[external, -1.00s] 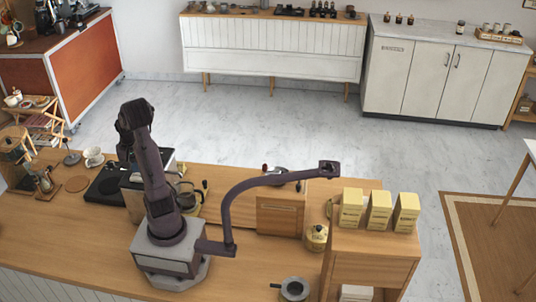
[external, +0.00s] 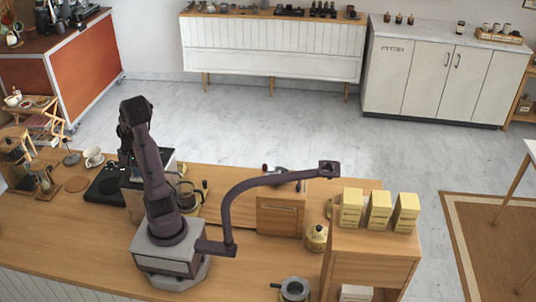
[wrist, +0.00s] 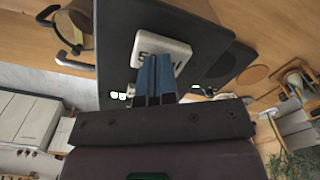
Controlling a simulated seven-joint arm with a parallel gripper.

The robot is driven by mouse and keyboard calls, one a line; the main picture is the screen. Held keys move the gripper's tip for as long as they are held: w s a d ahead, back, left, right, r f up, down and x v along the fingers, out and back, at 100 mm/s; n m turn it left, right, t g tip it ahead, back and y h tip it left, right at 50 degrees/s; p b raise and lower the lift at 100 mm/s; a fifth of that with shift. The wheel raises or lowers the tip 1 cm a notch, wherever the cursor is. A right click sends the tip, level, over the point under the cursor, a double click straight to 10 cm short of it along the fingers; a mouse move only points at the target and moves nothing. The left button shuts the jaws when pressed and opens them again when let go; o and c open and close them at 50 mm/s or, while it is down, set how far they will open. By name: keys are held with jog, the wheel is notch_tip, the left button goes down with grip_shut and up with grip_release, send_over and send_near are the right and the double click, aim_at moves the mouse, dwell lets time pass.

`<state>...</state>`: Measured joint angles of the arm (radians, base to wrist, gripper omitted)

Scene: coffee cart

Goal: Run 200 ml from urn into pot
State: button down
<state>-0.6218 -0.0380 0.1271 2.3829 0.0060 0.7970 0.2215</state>
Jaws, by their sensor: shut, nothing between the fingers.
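The gripper is hidden in the external view.
A dark handle (wrist: 62,30) shows at the upper left of the wrist view.

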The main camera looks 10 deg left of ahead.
jog(key=shift+f, duration=0.4)
jog(key=shift+r, duration=1.4)
jog(key=shift+r, duration=0.1)
dwell(0.9)
jog(key=shift+r, duration=2.4)
jog(key=d+r+m+t, duration=0.2)
jog(key=d+m, duration=0.1)
jog(key=d, duration=0.5)
jog(key=w+d+r+m+t, duration=0.1)
jog(key=d+r+m+t, duration=0.2)
jog(key=d, duration=0.6)
jog(key=shift+w+t, duration=0.2)
jog(key=shift+t, duration=0.1)
